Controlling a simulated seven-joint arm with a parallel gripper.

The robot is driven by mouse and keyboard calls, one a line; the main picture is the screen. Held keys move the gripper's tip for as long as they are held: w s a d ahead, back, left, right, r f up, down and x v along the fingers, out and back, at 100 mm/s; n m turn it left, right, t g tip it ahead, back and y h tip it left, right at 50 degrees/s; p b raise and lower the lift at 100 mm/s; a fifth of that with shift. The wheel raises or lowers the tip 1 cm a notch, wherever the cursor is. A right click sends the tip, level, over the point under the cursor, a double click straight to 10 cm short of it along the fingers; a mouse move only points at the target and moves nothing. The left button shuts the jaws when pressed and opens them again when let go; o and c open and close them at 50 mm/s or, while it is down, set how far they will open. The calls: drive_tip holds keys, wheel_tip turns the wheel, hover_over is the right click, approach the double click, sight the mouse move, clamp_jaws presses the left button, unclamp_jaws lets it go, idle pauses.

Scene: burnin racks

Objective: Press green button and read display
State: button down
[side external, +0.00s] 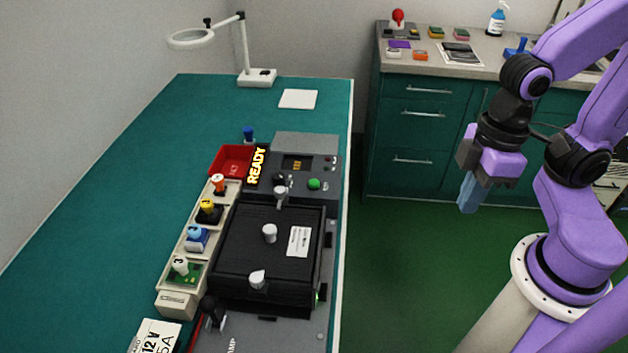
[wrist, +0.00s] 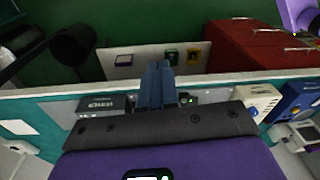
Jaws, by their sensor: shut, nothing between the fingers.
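The green button (side external: 314,184) sits on the grey control panel (side external: 305,143) at the back of the equipment on the teal bench. A small dark display (side external: 297,163) with amber marks is on the same panel, too small to read. A tilted black sign (side external: 257,167) to its left shows "READY" in glowing yellow letters. My gripper (side external: 467,195) is to the right of the bench, over the green floor, well apart from the button, with its blue fingers pointing down. The fingers (wrist: 157,85) are together and empty in the wrist view, where I cannot make out the button.
A black lidded box (side external: 250,220) with silver knobs stands in front of the panel. A beige rack (side external: 177,300) with coloured knobbed pieces and a red bin (side external: 230,160) are to its left. A magnifier lamp (side external: 258,78) stands behind. The bench's left side is clear.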

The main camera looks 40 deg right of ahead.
drive_tip(key=w+a+m+y, duration=0.3)
drive_tip(key=w+a+m, duration=0.25)
drive_tip(key=m, duration=0.25)
drive_tip(key=m+t, duration=0.8)
drive_tip(key=m, duration=1.6)
hover_over(318, 184)
drive_tip(key=shift+w+r, duration=0.1)
drive_tip(key=shift+r, duration=0.25)
drive_tip(key=shift+f, duration=0.1)
drive_tip(key=shift+f, duration=4.3)
drive_tip(key=shift+f, duration=0.2)
drive_tip(key=shift+f, duration=0.25)
